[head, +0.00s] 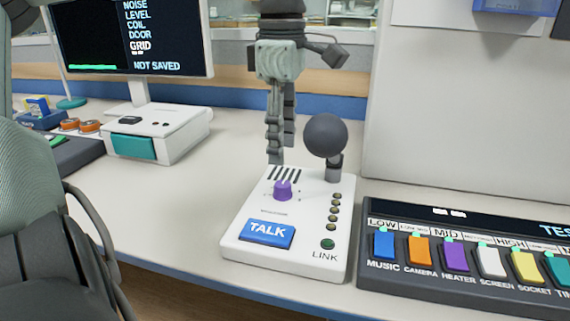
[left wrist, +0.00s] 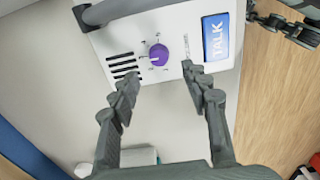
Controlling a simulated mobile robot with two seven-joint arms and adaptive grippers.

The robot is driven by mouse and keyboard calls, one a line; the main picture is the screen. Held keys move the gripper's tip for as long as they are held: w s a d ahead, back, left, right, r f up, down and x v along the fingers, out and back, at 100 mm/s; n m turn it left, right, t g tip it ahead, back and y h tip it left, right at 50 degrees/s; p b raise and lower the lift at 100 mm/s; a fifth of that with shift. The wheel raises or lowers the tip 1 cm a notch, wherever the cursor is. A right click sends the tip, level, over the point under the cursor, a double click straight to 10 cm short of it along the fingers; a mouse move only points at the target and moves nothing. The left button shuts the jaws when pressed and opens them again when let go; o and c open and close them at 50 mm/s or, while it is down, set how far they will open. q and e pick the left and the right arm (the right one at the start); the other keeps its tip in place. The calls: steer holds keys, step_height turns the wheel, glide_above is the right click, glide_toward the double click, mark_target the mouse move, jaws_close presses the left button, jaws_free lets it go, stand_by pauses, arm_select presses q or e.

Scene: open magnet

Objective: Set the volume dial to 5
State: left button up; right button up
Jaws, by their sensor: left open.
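The purple volume dial (head: 283,190) sits on the white intercom box (head: 242,245) in the head view. It also shows in the left wrist view (left wrist: 159,55), with a pale pointer mark on its left side there. Small marks ring the dial, but their numbers are too small to read. My left gripper (head: 281,155) points down just above and behind the dial. In the left wrist view its open fingers (left wrist: 161,75) lie either side of the dial, apart from it and empty. A dark jointed part that looks like my right gripper (left wrist: 282,22) shows at that view's top right.
A round microphone (head: 325,136) stands at the box's back right. A blue TALK button (head: 267,233) is at its front. A switch panel (head: 450,282) stands close at the right. A white device (head: 170,133) and a monitor (head: 135,40) are at the back left. Bare table lies left of the box.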

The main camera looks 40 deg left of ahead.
mark_target(282, 183)
arm_select(q)
steer(key=shift+w+a+f, duration=0.1)
steer(key=shift+f, duration=0.05)
step_height(282, 183, down, 6)
steer(key=shift+f+b, duration=0.3)
steer(key=shift+f, duration=0.45)
arm_select(e)
steer(key=shift+w+a+r+t+y, duration=0.15)
steer(key=shift+w+a+t, duration=0.3)
steer(key=shift+w, duration=0.3)
steer(key=shift+w+a+r+t+y, duration=0.15)
steer(key=shift+w+a+t, duration=0.2)
steer(key=shift+w+a, duration=0.3)
arm_select(q)
steer(key=shift+c, duration=0.6)
arm_select(e)
steer(key=shift+w+d, duration=0.1)
arm_select(q)
jaws_close()
